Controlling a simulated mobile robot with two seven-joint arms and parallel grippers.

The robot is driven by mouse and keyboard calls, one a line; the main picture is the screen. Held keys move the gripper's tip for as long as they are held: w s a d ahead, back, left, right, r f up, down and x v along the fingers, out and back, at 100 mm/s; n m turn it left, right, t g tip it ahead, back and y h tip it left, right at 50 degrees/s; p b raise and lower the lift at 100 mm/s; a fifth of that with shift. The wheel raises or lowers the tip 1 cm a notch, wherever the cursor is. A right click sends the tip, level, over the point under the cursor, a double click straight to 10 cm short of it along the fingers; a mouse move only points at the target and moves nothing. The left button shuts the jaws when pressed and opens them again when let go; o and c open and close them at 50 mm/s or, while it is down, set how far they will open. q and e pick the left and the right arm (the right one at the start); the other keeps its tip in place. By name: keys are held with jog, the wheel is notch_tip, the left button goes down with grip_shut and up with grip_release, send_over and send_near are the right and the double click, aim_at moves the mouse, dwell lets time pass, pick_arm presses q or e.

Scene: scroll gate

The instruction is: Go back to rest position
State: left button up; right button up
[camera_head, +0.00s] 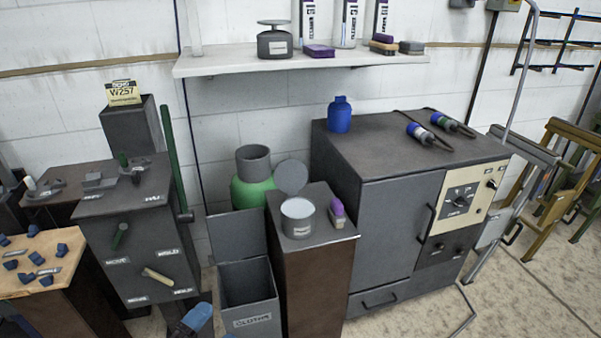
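Neither of my grippers can be made out in the head view. A blue-topped dark shape (196,318) is cut off by the bottom edge, left of the open bin, and I cannot tell what it is. A grey tin (298,218) and a small purple-topped item (337,211) stand on a narrow brown-sided stand (318,285). A blue bottle (340,115) stands upright on a large dark cabinet (395,215) with a control panel (461,200).
A lidded bin (248,290) stands open beside the stand. A green container (253,180) is behind it. A lever box (140,245) and a wooden table (45,265) with several blue pieces are at left. A wall shelf (300,62) hangs above.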

pick_arm(q)
jog(key=s+a+f+n+g+y+p, duration=0.2)
jog(key=s+a+f+n+y, duration=0.2)
jog(key=s+n, duration=0.4)
jog(key=s+a+f+n+g+y+p, duration=0.2)
jog(key=s+a+f+n+g+y, duration=0.1)
jog(key=s+a+n, duration=0.4)
jog(key=s+f+n+y, duration=0.1)
jog(key=s+n+y, duration=0.1)
jog(key=n, duration=0.2)
jog(key=shift+s+a+f+n+y, duration=0.2)
jog(key=shift+n+y, duration=0.1)
jog(key=shift+y, duration=0.1)
pick_arm(e)
jog(key=shift+s+d+r+m, duration=0.1)
jog(key=shift+s+r+m, duration=0.3)
jog(key=shift+s+r, duration=0.45)
pick_arm(q)
jog(key=shift+d, duration=0.1)
pick_arm(e)
jog(key=shift+w+r, duration=0.45)
jog(key=shift+w, duration=0.1)
jog(key=shift+s, duration=0.1)
jog(key=shift+s+f, duration=0.2)
jog(key=shift+s, duration=0.1)
